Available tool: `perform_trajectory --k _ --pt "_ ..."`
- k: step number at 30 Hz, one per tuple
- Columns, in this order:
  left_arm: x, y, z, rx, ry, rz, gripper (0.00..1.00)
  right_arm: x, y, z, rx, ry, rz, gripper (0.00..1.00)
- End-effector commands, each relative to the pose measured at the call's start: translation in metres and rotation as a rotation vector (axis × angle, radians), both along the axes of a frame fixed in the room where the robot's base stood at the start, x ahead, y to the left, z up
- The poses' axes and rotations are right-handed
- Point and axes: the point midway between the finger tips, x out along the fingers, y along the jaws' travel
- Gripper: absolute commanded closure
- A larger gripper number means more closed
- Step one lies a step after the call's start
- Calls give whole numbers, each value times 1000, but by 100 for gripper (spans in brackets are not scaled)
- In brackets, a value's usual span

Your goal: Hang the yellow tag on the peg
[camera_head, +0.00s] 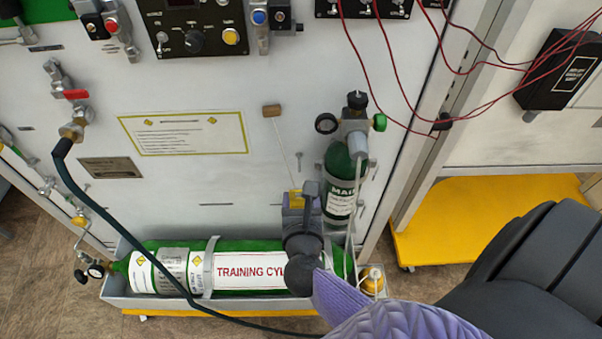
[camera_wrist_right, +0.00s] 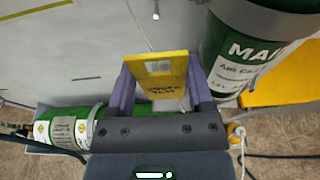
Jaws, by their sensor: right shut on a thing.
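The yellow tag (camera_wrist_right: 160,72) is held between the two fingers of my right gripper (camera_wrist_right: 158,85). Dark lettering and a pale patch show on its face. In the head view only a small yellow part of the tag (camera_head: 296,198) shows, at the fingertips of my right gripper (camera_head: 302,192). A thin pale cord runs up from the tag to a small brown block (camera_head: 272,111) against the panel. A short grey peg (camera_head: 299,157) sticks out of the white panel above the gripper; a small peg end also shows at the top of the right wrist view (camera_wrist_right: 156,15). The left gripper is out of view.
A green upright cylinder (camera_head: 338,170) with a valve stands just right of the gripper. A green training cylinder (camera_head: 240,268) lies in a grey tray below. A dark hose (camera_head: 85,200) crosses at the left. Red wires (camera_head: 400,85) hang at upper right.

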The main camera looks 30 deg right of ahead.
Motion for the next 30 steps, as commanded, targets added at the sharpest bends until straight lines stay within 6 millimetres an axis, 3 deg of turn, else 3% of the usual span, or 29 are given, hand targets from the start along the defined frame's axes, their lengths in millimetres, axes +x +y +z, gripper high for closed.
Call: perform_trajectory --k 8,30 --pt "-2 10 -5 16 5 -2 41 21 -13 -3 -2 -2 1 88" --pt "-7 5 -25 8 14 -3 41 70 -44 -12 0 0 0 88"
